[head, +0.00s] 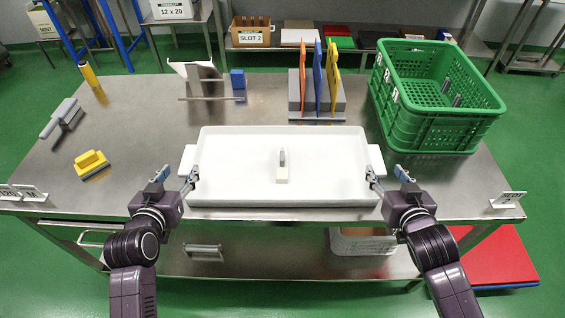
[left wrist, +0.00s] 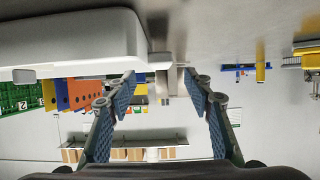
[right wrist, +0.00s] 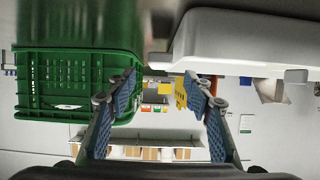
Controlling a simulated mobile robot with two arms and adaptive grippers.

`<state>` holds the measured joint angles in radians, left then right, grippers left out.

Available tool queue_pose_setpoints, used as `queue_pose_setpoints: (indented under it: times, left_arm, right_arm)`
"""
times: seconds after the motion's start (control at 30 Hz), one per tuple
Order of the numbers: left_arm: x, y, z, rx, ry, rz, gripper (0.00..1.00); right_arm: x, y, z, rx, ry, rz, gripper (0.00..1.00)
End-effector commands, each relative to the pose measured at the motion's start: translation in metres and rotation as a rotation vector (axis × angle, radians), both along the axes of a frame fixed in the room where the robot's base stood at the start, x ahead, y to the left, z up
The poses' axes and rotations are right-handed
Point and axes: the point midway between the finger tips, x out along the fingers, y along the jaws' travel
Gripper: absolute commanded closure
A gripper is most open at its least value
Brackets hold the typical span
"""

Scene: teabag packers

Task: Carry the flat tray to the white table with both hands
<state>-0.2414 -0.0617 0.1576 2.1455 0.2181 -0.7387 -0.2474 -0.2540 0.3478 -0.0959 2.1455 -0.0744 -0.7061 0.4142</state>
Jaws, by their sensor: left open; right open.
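The flat white tray (head: 232,180) lies level on the steel table, with a short handle tab at each end and a small pale block with an upright grey piece (head: 282,175) inside it. My left gripper (head: 175,178) is open at the near side of the left tab (head: 188,160). My right gripper (head: 388,176) is open at the near side of the right tab (head: 376,160). In the left wrist view the tray (left wrist: 70,40) is beside and beyond the open fingers; in the right wrist view the tray (right wrist: 240,45) is likewise. No white table is visible.
A green crate (head: 430,135) stands at the right, behind the tray. A grey rack with coloured boards (head: 318,105) stands behind it. A yellow-handled tool (head: 92,162), a scraper (head: 62,118) and a yellow bottle (head: 90,76) are at the left. Green floor surrounds the steel table (head: 130,125).

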Motion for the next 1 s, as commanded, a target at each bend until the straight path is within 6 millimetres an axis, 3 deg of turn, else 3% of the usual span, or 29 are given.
queue_pose_setpoints:
  times: [0.23, 0.7, 1.0]
  left_arm:
    - [0.009, 0.000, -0.004, -0.001, 0.000, 0.000, 0.53]
    - [0.066, 0.000, -0.027, -0.001, 0.000, 0.000, 0.53]
    - [0.072, 0.000, -0.030, 0.000, 0.001, 0.000, 0.53]
  right_arm:
    - [0.009, 0.000, -0.004, 0.000, 0.000, 0.000, 0.53]
    - [0.066, 0.000, -0.027, 0.000, 0.000, 0.000, 0.53]
    - [0.072, 0.000, -0.030, 0.000, 0.001, 0.000, 0.53]
